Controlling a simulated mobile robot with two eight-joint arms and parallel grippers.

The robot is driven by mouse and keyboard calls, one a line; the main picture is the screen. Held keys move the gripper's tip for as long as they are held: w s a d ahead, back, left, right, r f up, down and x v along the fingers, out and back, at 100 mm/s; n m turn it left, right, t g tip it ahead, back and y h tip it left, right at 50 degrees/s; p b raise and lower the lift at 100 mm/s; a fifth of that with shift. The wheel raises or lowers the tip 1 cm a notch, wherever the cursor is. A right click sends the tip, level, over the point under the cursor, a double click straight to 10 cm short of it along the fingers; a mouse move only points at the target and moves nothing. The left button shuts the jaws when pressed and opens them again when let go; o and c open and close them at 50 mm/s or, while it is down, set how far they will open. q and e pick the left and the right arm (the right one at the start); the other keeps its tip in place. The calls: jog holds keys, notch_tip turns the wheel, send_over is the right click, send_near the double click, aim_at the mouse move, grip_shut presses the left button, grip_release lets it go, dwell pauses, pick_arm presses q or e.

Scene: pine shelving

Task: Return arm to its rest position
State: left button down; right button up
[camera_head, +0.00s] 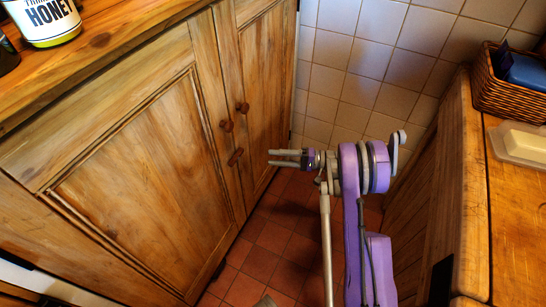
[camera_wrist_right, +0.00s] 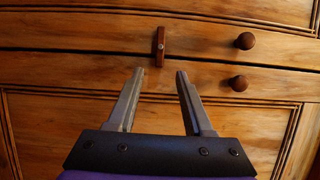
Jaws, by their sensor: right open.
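My right arm (camera_head: 352,230) is purple and reaches up the middle of the head view. My right gripper (camera_head: 272,158) points left toward the wooden cabinet doors (camera_head: 130,150), near their knobs. In the right wrist view my right gripper (camera_wrist_right: 158,74) has its two grey fingers apart with nothing between them. Beyond the fingertips are a small wooden latch (camera_wrist_right: 160,46) and two round knobs, one upper (camera_wrist_right: 245,40) and one lower (camera_wrist_right: 239,83). I cannot tell the exact gap between fingertips and doors. My left gripper does not show.
A honey jar (camera_head: 45,20) stands on the wooden counter at the upper left. At the right, another wooden top (camera_head: 520,250) holds a wicker basket (camera_head: 490,90) and a pale butter dish (camera_head: 522,143). A tiled wall (camera_head: 350,60) closes the back. Red floor tiles (camera_head: 270,240) lie between the cabinets.

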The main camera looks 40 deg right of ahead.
jog(key=shift+a, duration=0.1)
dwell(0.3)
jog(key=s+a+r+n+g+h, duration=0.15)
jog(key=a+g, duration=0.25)
jog(key=a, duration=0.6)
jog(key=s+a+r+n+g+h, duration=0.1)
jog(key=a+r+g+h, duration=0.15)
jog(key=a, duration=0.75)
jog(key=s+a+n+g+h, duration=0.3)
jog(key=s+n+h, duration=0.5)
jog(key=s, duration=1.3)
pick_arm(q)
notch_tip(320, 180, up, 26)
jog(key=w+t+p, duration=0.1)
jog(key=p, duration=2.2)
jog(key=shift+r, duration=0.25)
pick_arm(e)
notch_tip(320, 180, up, 26)
jog(key=w+a+m+t, duration=0.1)
jog(key=t, duration=0.1)
jog(key=shift+w+h, duration=0.35)
jog(key=shift+h, duration=0.05)
